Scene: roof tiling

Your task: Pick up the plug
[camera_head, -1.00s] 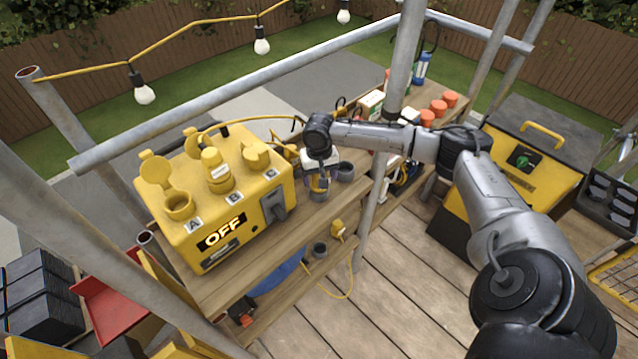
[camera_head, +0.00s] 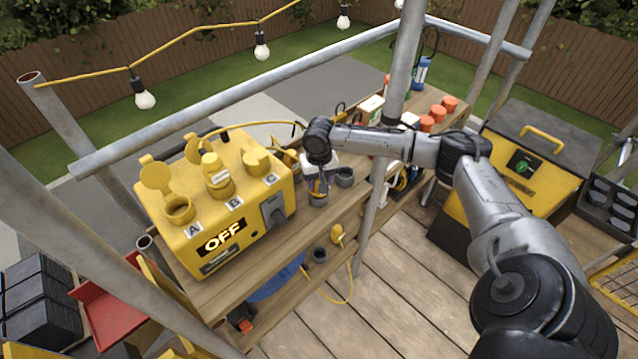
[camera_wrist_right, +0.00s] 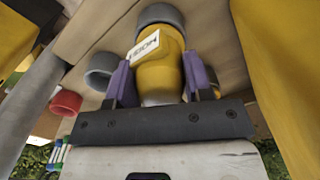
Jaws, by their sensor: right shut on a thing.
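The yellow plug (camera_wrist_right: 160,70) has a white label and a grey end. In the right wrist view it stands between the two purple fingers of my right gripper (camera_wrist_right: 160,80), which is shut on it. The power box reads OFF and has sockets A, B and C; a yellow plug sits in B. My left gripper is not in view.
A grey cup-like ring (camera_head: 344,176) stands right beside my right gripper. A scaffold pole (camera_head: 380,185) rises just right of it. Several orange-capped items (camera_head: 438,112) stand farther along the shelf. Another yellow plug (camera_head: 337,235) is on the lower shelf.

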